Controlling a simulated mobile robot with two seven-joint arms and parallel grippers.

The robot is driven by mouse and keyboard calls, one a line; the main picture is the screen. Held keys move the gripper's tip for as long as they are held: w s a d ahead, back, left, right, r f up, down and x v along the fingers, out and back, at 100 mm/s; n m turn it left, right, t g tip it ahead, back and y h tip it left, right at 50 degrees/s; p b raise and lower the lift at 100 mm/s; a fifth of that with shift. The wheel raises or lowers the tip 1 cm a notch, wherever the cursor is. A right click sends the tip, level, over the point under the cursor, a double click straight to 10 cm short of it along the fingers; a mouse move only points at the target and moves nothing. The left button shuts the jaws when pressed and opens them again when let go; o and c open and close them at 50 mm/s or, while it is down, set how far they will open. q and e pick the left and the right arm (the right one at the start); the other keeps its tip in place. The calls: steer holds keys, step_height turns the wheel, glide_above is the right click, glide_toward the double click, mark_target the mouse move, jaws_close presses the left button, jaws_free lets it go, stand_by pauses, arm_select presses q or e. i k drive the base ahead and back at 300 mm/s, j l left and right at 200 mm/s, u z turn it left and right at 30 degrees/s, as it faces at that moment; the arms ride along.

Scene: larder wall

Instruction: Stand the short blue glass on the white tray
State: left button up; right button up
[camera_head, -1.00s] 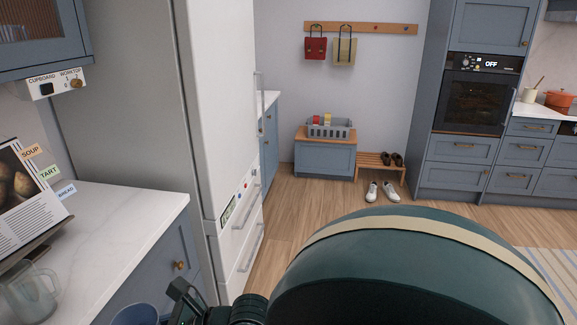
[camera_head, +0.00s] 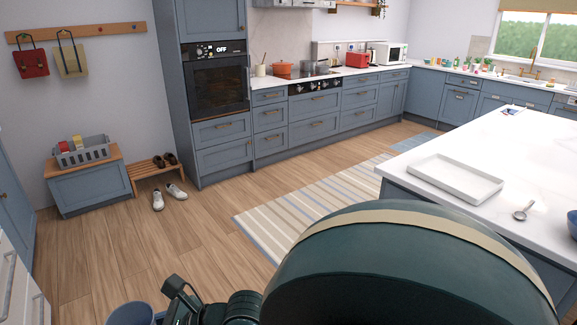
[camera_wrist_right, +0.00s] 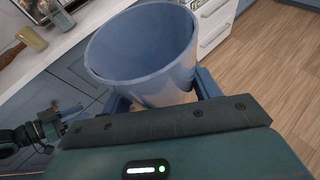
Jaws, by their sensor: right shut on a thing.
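The blue glass (camera_wrist_right: 140,48) is large in the right wrist view, its open mouth tipped toward the camera. My right gripper (camera_wrist_right: 162,93) is shut on it, with a finger on either side. The glass's rim also shows at the bottom left edge of the head view (camera_head: 131,315); the rest is cut off. The white tray (camera_head: 455,179) lies empty on the white island top at the right, well away from the glass. A black jointed part, probably my left gripper (camera_wrist_right: 68,112), shows at the wrist view's left; its jaws are unclear.
A sieve-like spoon (camera_head: 523,211) and a cut-off blue bowl (camera_head: 573,224) are on the island (camera_head: 530,150) near the tray. A striped rug (camera_head: 320,205) lies before it. A bench (camera_head: 95,185) with a crate, and shoes (camera_head: 168,196), are at the left.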

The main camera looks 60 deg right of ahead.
mark_target(477, 189)
steer(key=z, duration=1.55)
steer(key=l+z, duration=0.1)
steer(key=z, duration=0.35)
steer(key=i+l+z, duration=0.1)
steer(key=z, duration=0.75)
steer(key=i+l, duration=0.35)
steer(key=i, duration=0.2)
steer(key=i+l, duration=0.3)
steer(key=i, duration=0.25)
steer(key=i+j, duration=0.15)
steer(key=i, duration=0.3)
steer(key=i+j, duration=0.2)
steer(key=i, duration=0.25)
steer(key=i+j, duration=0.3)
